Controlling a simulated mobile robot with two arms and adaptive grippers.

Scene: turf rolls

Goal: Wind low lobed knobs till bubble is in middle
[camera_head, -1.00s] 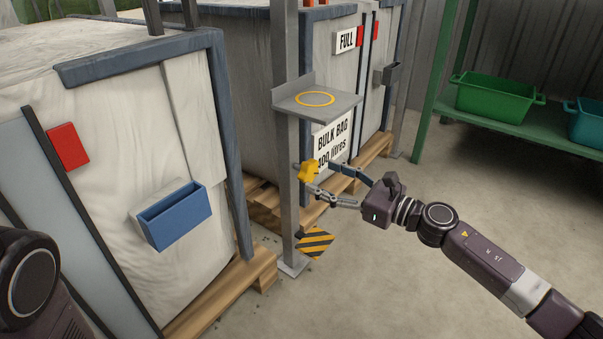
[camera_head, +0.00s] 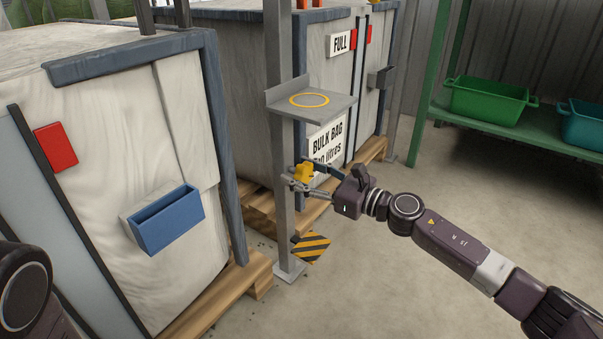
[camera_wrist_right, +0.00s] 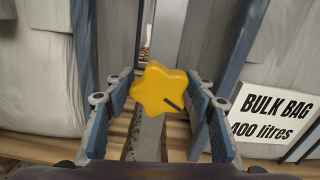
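A yellow lobed knob (camera_head: 303,173) sits low on a grey post (camera_head: 281,200). In the right wrist view the knob (camera_wrist_right: 157,88) is star-shaped, with a short dark mark near its lower right. My right gripper (camera_head: 300,176) is at the knob. Its two fingers (camera_wrist_right: 160,95) are spread, one on each side of the knob; I cannot tell whether they touch it. A grey shelf with a yellow ring (camera_head: 311,103) is on the post above. No bubble can be made out. My left gripper is out of view; only part of that arm shows at the left edge.
A pale bulk bag with a blue holder (camera_head: 166,219) stands left of the post, on a wooden pallet (camera_head: 225,295). Another bag with a "BULK BAG" sign (camera_head: 326,144) stands behind. A green rack (camera_head: 480,119) holds tubs at right. The floor at right is clear.

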